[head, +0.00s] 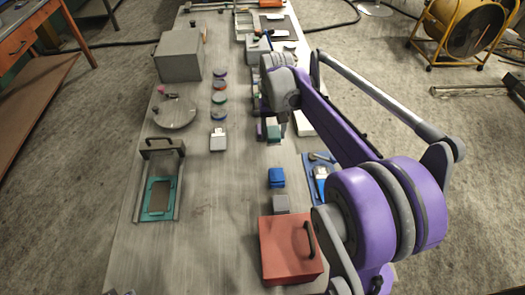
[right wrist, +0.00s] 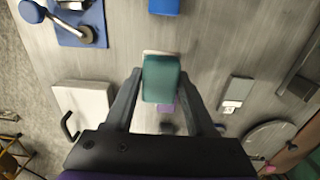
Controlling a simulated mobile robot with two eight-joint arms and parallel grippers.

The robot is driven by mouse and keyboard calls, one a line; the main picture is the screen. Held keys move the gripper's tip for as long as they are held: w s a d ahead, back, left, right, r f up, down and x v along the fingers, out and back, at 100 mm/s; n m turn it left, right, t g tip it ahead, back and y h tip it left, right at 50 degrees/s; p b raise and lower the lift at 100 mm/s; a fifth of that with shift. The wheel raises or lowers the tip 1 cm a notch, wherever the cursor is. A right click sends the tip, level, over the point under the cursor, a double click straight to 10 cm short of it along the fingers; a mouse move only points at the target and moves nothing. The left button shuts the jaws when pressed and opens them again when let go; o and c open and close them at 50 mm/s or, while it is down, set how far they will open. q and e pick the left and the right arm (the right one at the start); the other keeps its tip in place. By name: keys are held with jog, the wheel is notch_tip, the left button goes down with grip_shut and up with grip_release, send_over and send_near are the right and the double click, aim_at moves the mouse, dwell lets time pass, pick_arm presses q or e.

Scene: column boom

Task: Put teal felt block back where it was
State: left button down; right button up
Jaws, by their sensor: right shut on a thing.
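The teal felt block (right wrist: 160,80) is between the fingertips of my right gripper (right wrist: 163,88) in the right wrist view. The gripper is shut on it. In the head view the teal block (head: 273,133) shows at the end of my right arm, over the right part of the long table (head: 205,215). A pale edge shows just beyond the block in the wrist view; I cannot tell whether the block touches anything below. My left gripper is not in view.
A blue block (head: 276,177), a grey block (head: 281,203) and a red box (head: 290,250) with a handle stand nearer. A blue mat (head: 308,178) with tools and a white box (head: 303,123) lie right. A turntable (head: 174,114) and grey box (head: 179,58) stand left. The table's middle is mostly clear.

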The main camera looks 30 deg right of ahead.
aim_at(274, 132)
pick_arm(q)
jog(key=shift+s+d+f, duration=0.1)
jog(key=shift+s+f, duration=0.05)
pick_arm(e)
notch_tip(274, 132, down, 4)
jog(key=shift+s+f, duration=0.15)
jog(key=shift+f, duration=0.05)
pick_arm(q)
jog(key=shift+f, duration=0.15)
pick_arm(e)
jog(key=shift+f, duration=2.05)
pick_arm(q)
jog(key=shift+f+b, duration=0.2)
jog(key=shift+b, duration=0.15)
pick_arm(e)
jog(key=shift+f, duration=0.2)
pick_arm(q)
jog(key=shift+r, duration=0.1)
pick_arm(e)
jog(key=o, duration=1.3)
jog(key=shift+r, duration=0.1)
